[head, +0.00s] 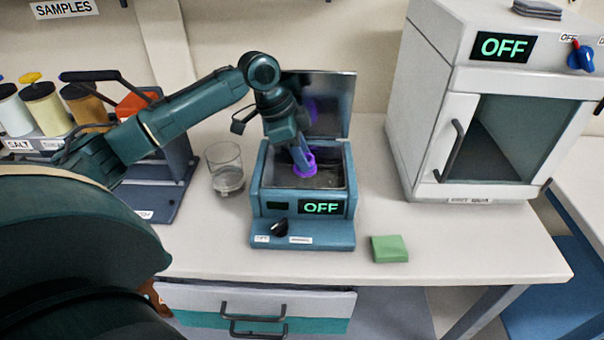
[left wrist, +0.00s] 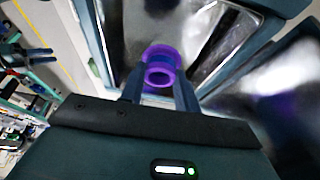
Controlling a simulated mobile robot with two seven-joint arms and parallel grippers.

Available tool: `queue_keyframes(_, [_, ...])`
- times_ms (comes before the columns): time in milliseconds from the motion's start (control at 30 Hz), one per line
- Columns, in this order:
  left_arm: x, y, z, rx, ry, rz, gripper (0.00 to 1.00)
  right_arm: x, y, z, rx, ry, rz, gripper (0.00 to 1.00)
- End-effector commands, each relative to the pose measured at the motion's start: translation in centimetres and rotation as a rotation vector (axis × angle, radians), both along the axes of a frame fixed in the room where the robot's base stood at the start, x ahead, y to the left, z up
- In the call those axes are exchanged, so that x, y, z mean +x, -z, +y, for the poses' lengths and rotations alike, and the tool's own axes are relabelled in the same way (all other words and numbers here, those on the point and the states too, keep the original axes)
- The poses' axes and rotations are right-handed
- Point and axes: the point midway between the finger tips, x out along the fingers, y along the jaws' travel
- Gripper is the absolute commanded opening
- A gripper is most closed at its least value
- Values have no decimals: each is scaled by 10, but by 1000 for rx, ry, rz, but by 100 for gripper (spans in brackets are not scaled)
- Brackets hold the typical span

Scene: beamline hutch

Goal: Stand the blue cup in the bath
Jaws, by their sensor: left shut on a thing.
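The bath (head: 300,208) is a teal box on the bench with its metal lid (head: 335,100) raised at the back and a display reading OFF. My left gripper (head: 303,160) reaches down into the bath's opening from above. It is shut on the blue cup (head: 310,170), which looks violet-blue with a round rim. The cup also shows between the fingers in the left wrist view (left wrist: 160,72). It is at the bath's opening; whether its base touches the floor of the bath is hidden.
A clear glass beaker (head: 226,172) stands close left of the bath. A green block (head: 389,249) lies at its front right. A white oven (head: 480,120) with an OFF display stands at the right. A rack of sample bottles (head: 45,105) is at the left.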

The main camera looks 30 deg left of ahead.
Motion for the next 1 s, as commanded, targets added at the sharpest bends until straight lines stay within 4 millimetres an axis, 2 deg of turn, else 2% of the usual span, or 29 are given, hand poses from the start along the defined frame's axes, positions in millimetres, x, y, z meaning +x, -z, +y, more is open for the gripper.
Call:
queue_keyframes(100, [0,15,0,0,0,-1,8,1,-2,0,0,0,-4,36])
queue_keyframes(267, [0,26,0,0,0,0,8,4,-3,0,1,-1,-9,36])
queue_keyframes(500, [0,57,0,0,0,0,8,6,-5,0,0,-1,-14,36])
queue_keyframes(800, [0,59,0,1,1,-1,8,6,-5,0,0,-1,-14,36])
queue_keyframes(833, [0,60,0,0,0,-1,32,6,-5,0,0,0,-14,36])
queue_keyframes(1000, [0,60,0,0,0,-1,46,6,-5,0,0,0,-14,36])
